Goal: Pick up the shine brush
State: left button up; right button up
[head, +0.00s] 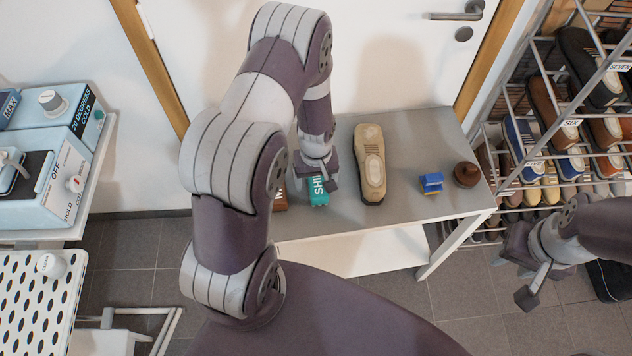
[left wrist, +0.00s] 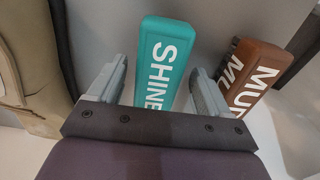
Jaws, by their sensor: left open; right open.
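The shine brush (head: 319,197) is a teal block with white lettering on the grey table, partly hidden under my left gripper (head: 317,177). In the left wrist view the shine brush (left wrist: 164,62) reads SHINE and lies between the two spread fingers of my left gripper (left wrist: 160,88). The left gripper is open; the brush's near end is hidden by the gripper body. My right gripper (head: 516,277) is open and empty, off the table's right side.
A brown brush (left wrist: 255,78) marked MU lies close right of the shine brush in the wrist view. A tan shoe (head: 370,165) stands on the other side. A blue and yellow item (head: 431,183) and a brown round object (head: 466,174) are further right. A shoe rack (head: 535,150) stands beyond.

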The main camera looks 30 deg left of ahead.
pick_arm(q)
jog(key=shift+d+f, duration=0.15)
jog(key=shift+d, duration=0.1)
jog(key=shift+w, duration=0.1)
jog(key=shift+w+a+f, duration=0.1)
jog(key=shift+a+f, duration=0.05)
jog(key=shift+c, duration=0.4)
jog(key=shift+a, duration=0.15)
jog(key=c, duration=1)
jog(key=shift+c, duration=0.2)
